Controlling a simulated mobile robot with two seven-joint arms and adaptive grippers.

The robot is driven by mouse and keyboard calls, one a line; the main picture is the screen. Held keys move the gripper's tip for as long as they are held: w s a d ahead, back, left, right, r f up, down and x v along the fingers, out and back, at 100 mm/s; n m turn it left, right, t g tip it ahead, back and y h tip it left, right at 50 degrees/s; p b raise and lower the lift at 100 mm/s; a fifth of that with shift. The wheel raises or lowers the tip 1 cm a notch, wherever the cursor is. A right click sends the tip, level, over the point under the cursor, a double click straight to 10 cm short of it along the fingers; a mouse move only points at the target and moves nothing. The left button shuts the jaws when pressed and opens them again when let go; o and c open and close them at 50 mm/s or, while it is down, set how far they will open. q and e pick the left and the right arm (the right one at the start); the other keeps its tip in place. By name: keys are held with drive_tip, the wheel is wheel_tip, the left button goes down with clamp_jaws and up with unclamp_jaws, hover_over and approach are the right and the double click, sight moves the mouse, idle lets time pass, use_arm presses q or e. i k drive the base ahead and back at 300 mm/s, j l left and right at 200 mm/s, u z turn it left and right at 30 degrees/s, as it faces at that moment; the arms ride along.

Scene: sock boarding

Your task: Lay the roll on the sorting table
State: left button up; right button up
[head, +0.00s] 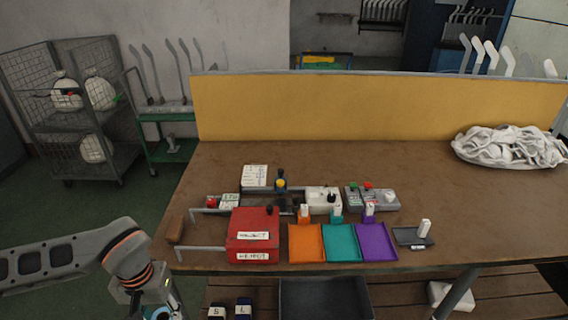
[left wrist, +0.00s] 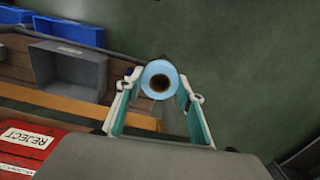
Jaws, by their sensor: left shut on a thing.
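The roll (left wrist: 160,67) shows in the left wrist view as a light blue ring with a dark core, seen end-on. My left gripper (left wrist: 160,92) is shut on it, with one teal-lined finger on each side. In the head view my left arm comes in at the lower left, and its gripper end is at the bottom edge, off the front left corner of the table and mostly cut off. The sorting table (head: 420,195) has a brown top. My right gripper is in neither view.
A red reject box (head: 253,225) stands near the table's front left. Orange (head: 306,243), teal (head: 341,243) and purple (head: 376,242) trays sit beside it. A white cloth heap (head: 508,147) lies at the back right. A grey bin (left wrist: 70,75) is below the front edge. The table's right half is mostly clear.

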sight(467, 225)
drive_tip(key=l+z, duration=0.45)
drive_tip(key=l, duration=0.35)
drive_tip(key=l+z, duration=0.15)
drive_tip(key=l, duration=1.25)
drive_tip(key=i+l, duration=0.15)
drive_tip(key=l, duration=0.95)
drive_tip(key=i, duration=0.05)
